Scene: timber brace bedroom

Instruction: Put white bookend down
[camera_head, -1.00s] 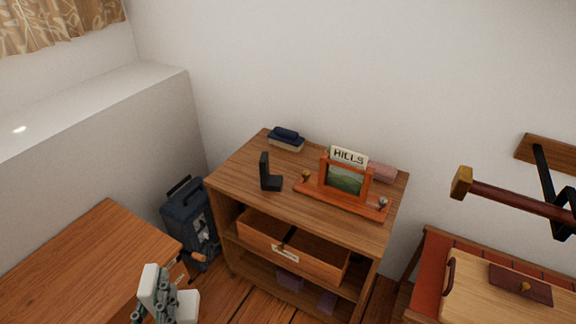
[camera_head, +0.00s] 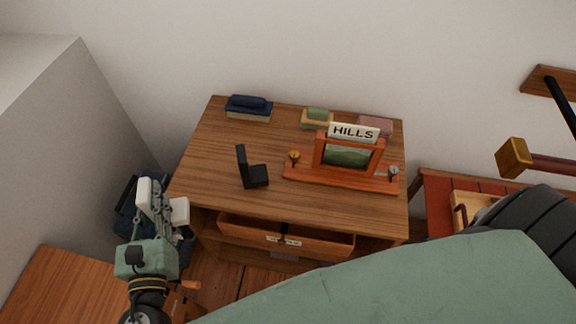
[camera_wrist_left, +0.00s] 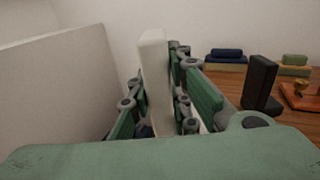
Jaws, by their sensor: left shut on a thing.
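The white bookend (camera_head: 180,212) is in my left gripper (camera_head: 160,205), which is shut on it, at the left front of the wooden cabinet in the head view. Its upright plate (camera_wrist_left: 155,80) stands between the green fingers in the left wrist view; its lower part is partly hidden by them. A black bookend (camera_head: 256,176) stands on the cabinet top (camera_head: 210,160), to the right of my left gripper. It also shows in the left wrist view (camera_wrist_left: 260,85). My right gripper is not in view.
An orange wooden stand (camera_head: 340,178) with a HILLS card is on the cabinet top. A navy-topped box (camera_head: 248,108), a green-topped box (camera_head: 317,118) and a pink box (camera_head: 376,126) line the back. The drawer (camera_head: 286,237) is open. The left part of the top is bare.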

